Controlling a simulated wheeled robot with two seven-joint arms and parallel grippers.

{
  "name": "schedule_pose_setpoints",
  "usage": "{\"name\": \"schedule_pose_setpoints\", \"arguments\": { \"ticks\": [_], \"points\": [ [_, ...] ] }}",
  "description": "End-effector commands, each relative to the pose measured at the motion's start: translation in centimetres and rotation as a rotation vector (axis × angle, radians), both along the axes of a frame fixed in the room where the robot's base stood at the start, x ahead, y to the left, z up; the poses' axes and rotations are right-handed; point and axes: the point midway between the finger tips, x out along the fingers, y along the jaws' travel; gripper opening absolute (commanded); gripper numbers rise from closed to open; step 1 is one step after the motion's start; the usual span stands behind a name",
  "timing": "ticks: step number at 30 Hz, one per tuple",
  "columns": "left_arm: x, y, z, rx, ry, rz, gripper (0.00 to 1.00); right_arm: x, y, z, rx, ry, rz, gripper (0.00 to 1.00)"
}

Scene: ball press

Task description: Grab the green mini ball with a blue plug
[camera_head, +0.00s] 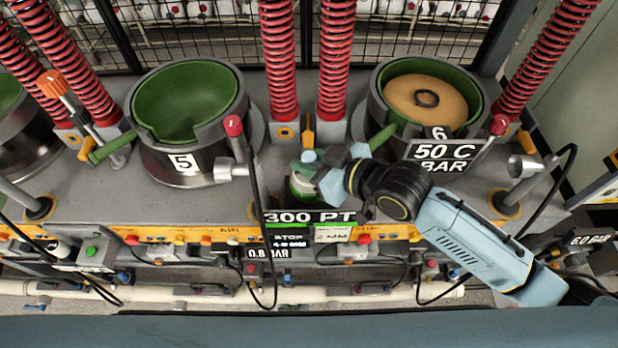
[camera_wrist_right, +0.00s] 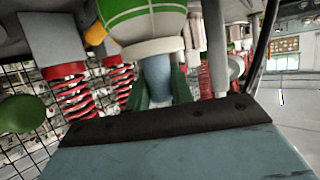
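The green mini ball (camera_head: 303,187) with pale bands sits on the grey machine deck between press pots 5 and 6. Its blue plug (camera_head: 309,156) points up. My right gripper (camera_head: 312,165) reaches in from the right at the plug. In the right wrist view the ball (camera_wrist_right: 146,20) is at the top, and its blue plug (camera_wrist_right: 157,78) lies between my two green fingers. The fingers are close along both sides of the plug; I cannot tell whether they touch it. The gripper hides part of the ball in the head view. My left gripper is out of view.
Pot 5 (camera_head: 183,165) is open and empty on the left. Pot 6 (camera_head: 445,110) on the right holds a tan disc (camera_head: 425,100). Red springs (camera_head: 280,60) rise behind. A "300 PT" sign (camera_head: 309,217) and a thin red-topped lever (camera_head: 234,127) stand near the ball.

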Motion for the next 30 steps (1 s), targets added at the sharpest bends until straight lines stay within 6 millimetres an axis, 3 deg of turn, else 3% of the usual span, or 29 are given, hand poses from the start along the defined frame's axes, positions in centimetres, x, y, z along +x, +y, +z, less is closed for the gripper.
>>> {"name": "schedule_pose_setpoints", "arguments": {
  "ticks": [1,4,16,30],
  "points": [
    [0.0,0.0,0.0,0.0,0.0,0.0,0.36,0.0,0.0,0.0,0.0,0.0,0.0,0.13],
    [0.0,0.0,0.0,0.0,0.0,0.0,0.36,0.0,0.0,0.0,0.0,0.0,0.0,0.0],
    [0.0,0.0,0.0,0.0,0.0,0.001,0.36,0.0,0.0,0.6,0.0,-0.001,0.0,0.0],
    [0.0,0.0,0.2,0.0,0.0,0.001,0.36,0.0,0.0,9.0,0.003,-0.003,0.0,0.0]
  ]
}}
